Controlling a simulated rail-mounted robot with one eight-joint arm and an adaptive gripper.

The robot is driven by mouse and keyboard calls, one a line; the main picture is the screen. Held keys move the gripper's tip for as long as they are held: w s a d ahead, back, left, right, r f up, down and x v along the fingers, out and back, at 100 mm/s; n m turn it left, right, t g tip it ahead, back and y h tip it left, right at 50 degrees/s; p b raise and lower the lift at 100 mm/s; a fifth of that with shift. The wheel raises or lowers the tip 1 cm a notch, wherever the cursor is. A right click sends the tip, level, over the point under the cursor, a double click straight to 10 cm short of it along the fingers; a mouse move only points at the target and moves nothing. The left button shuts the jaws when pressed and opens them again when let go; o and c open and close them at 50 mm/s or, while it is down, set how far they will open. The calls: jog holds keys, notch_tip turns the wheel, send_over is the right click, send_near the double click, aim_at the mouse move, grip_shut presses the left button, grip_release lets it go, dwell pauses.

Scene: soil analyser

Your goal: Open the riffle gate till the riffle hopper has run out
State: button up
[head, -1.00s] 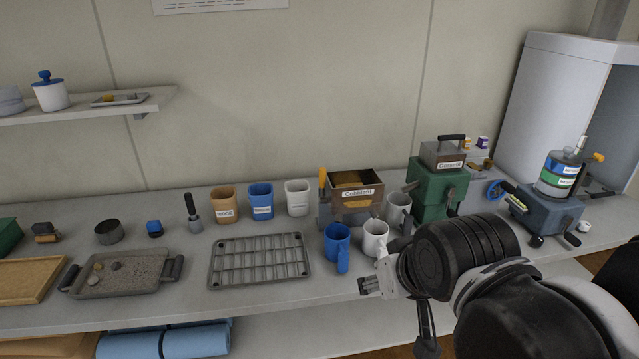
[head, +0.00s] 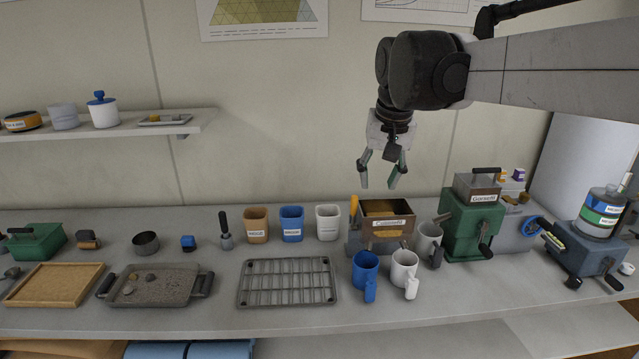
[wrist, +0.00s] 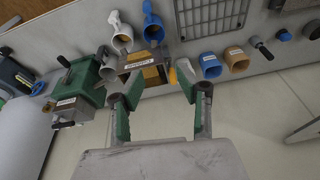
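The riffle hopper (head: 388,222) is an open-topped brown box with a white label, standing on a grey base at the back of the bench. Brown material shows inside it. An upright orange handle (head: 354,205), seemingly the gate lever, stands at its left side. In the wrist view the hopper (wrist: 133,64) lies beyond the fingers and the orange handle (wrist: 172,77) is near the right finger. My gripper (head: 379,178) is open and empty, pointing down above the hopper, apart from it. In the wrist view its fingers (wrist: 150,90) are spread wide.
A blue mug (head: 365,270) and a white mug (head: 404,268) stand in front of the hopper, with a grey mug (head: 428,240) at its right. A green crank machine (head: 470,228) stands further right. Cups (head: 291,223) stand left; a wire rack (head: 287,282) lies in front.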

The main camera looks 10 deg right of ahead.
jog(key=w+g, duration=0.2)
jog(key=w, duration=0.8)
jog(key=m+g+p, duration=0.1)
jog(key=p, duration=0.1)
send_over(354, 212)
jog(key=w, duration=0.1)
notch_tip(354, 212, down, 2)
notch_tip(354, 212, down, 13)
jog(key=shift+d+f+p, duration=0.1)
jog(key=shift+f+p, duration=0.05)
jog(key=shift+p, duration=0.15)
grip_shut()
